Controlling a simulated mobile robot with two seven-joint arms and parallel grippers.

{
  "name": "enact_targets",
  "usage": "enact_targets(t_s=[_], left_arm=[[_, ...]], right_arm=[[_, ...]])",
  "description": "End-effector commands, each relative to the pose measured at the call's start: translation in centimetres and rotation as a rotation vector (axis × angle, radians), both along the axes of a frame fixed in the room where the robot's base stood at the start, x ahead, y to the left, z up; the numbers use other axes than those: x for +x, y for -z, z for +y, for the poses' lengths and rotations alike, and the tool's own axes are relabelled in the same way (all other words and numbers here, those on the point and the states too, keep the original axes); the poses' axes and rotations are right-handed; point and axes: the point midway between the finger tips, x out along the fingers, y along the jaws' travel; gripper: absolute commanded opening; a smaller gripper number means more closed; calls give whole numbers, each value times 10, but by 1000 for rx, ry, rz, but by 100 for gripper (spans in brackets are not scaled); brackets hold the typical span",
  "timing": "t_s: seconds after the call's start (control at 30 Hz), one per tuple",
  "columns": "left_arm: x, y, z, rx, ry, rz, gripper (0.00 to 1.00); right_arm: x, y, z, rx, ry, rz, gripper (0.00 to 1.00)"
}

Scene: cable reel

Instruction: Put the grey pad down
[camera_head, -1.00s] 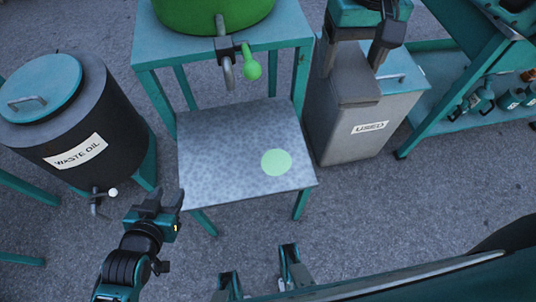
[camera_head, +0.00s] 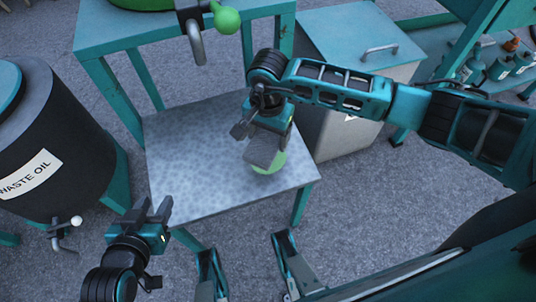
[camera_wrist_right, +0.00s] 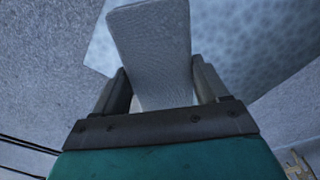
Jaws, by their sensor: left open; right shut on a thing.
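The grey pad (camera_head: 265,151) is a flat, rounded slab held over the speckled low shelf (camera_head: 190,160). It partly covers a light green round mark (camera_head: 272,168) on that shelf. My right gripper (camera_head: 264,132) is shut on the pad. The right wrist view shows the pad (camera_wrist_right: 153,48) between the two fingers (camera_wrist_right: 163,88), jutting out past them. I cannot tell whether the pad touches the shelf. My left gripper (camera_head: 153,207) is open and empty, left of the shelf's front left corner.
A dark waste oil drum (camera_head: 65,150) with a tap stands at the left. A grey bin with a teal lid (camera_head: 355,35) stands behind my right arm. The shelf's left half is clear.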

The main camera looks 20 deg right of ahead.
Motion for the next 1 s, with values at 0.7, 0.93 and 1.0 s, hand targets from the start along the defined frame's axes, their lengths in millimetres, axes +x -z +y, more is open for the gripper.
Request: enact_targets(t_s=[0.7, 0.93, 1.0], left_arm=[[0, 11, -8, -21, 2, 14, 43], [-1, 15, -8, -20, 4, 18, 43], [-1, 14, -8, -19, 4, 21, 43]], right_arm=[[1, 66, 0, 1, -2, -1, 43], [0, 70, 0, 1, -2, -1, 76], [0, 69, 0, 1, -2, -1, 82]])
